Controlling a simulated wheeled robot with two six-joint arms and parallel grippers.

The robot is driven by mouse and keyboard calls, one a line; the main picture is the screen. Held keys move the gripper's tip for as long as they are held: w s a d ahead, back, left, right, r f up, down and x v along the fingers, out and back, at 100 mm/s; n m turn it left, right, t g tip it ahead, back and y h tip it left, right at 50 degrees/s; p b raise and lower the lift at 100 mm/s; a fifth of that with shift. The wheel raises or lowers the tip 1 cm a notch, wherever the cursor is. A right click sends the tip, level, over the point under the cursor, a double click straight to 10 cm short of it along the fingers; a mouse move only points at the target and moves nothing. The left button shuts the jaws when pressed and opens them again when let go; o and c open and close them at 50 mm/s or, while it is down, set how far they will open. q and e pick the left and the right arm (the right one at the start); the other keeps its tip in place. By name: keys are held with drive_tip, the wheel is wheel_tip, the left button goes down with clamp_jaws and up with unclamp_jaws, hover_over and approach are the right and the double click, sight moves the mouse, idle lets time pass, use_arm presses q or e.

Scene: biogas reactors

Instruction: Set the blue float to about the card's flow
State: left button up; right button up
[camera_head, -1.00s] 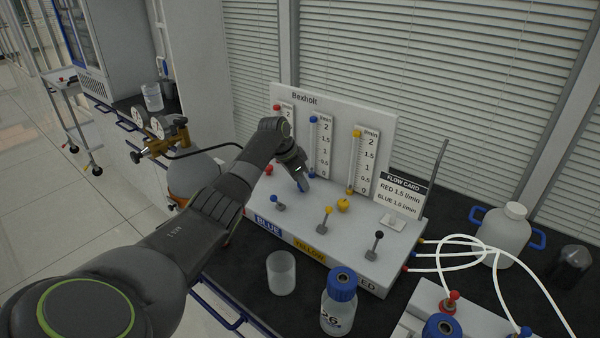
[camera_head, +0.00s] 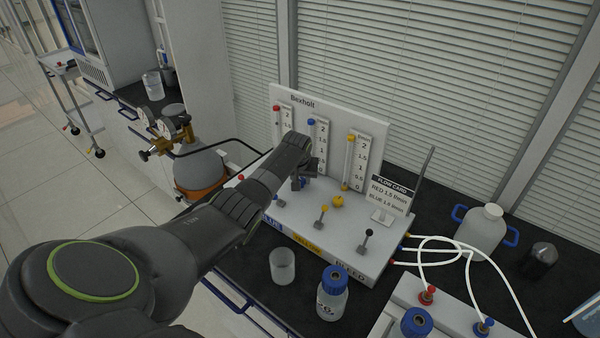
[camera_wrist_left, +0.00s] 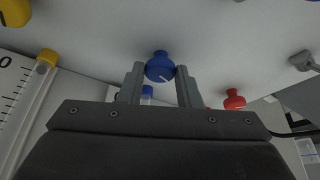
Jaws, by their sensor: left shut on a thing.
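The Bexholt flow panel (camera_head: 350,233) carries three upright scales in red, blue and yellow. The blue tube (camera_head: 311,124) has a blue ball at its top, near the 2 mark; I cannot tell whether this is the float or a cap. My arm covers the tube's lower part. My left gripper (camera_head: 298,184) is at the foot of the blue scale. In the left wrist view its fingers (camera_wrist_left: 160,84) are shut on the blue knob (camera_wrist_left: 160,67), one on each side. The flow card (camera_head: 390,193) reads RED 1.5 and BLUE about 1.0 l/min.
A red knob (camera_wrist_left: 234,99) is nearby. A beaker (camera_head: 282,266) and blue-capped bottle (camera_head: 332,293) stand in front of the panel.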

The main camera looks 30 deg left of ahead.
use_arm(q)
drive_tip(key=shift+d+n+y, duration=0.15)
drive_tip(key=shift+n+y, duration=0.15)
drive_tip(key=shift+n, duration=0.6)
drive_tip(key=shift+w+n+g+y, duration=0.15)
drive_tip(key=shift+n+g+y, duration=0.2)
drive_tip(key=shift+n, duration=0.65)
drive_tip(key=shift+f+n+g+y+b, duration=0.1)
drive_tip(key=shift+n+g+y+b, duration=0.25)
drive_tip(key=shift+n+b, duration=0.7)
drive_tip(key=shift+w+d+n+g+b, duration=0.1)
drive_tip(key=shift+n+g+b, duration=0.3)
drive_tip(key=shift+n+b, duration=0.75)
drive_tip(key=shift+n+p, duration=0.3)
drive_tip(key=shift+n, duration=0.1)
drive_tip(key=o, duration=1)
drive_tip(key=shift+c, duration=0.2)
